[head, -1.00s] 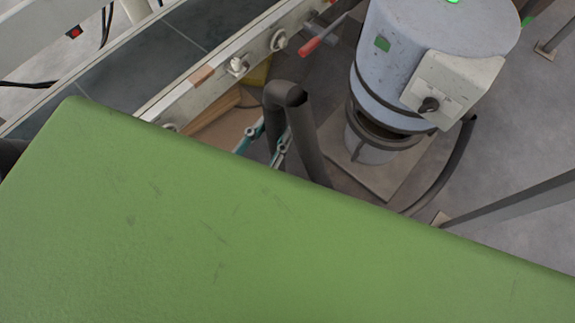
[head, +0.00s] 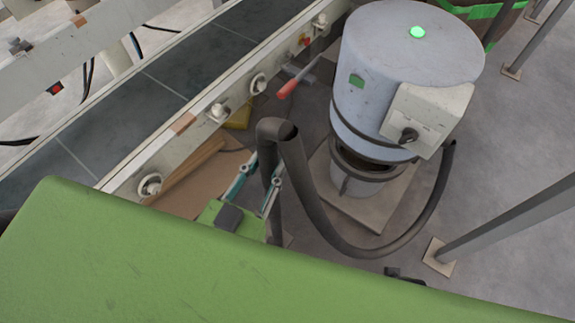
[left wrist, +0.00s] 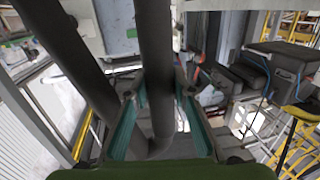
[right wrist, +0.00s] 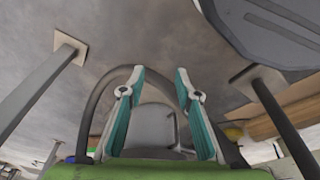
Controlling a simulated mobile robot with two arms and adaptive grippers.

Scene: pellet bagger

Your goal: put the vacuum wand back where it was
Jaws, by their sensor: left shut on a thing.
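The vacuum wand (head: 268,170) is a dark grey pipe, bent over at its top, where a dark flexible hose (head: 318,205) joins it. My left gripper (head: 257,180) is shut on the wand, with a teal finger on either side of the pipe. In the left wrist view the wand (left wrist: 156,70) runs between the fingers (left wrist: 160,115). The wand's lower end is hidden in the head view. The hose loops to the grey vacuum drum (head: 385,95). My right gripper (right wrist: 160,80) is open, with nothing held between its teal fingers.
A conveyor (head: 180,80) with a pale side rail and knobs runs along the upper left. A red-handled lever (head: 290,85) sits beside it. A slanted grey post (head: 510,220) stands on the right. My green body covers the foreground. Floor shows right of the drum.

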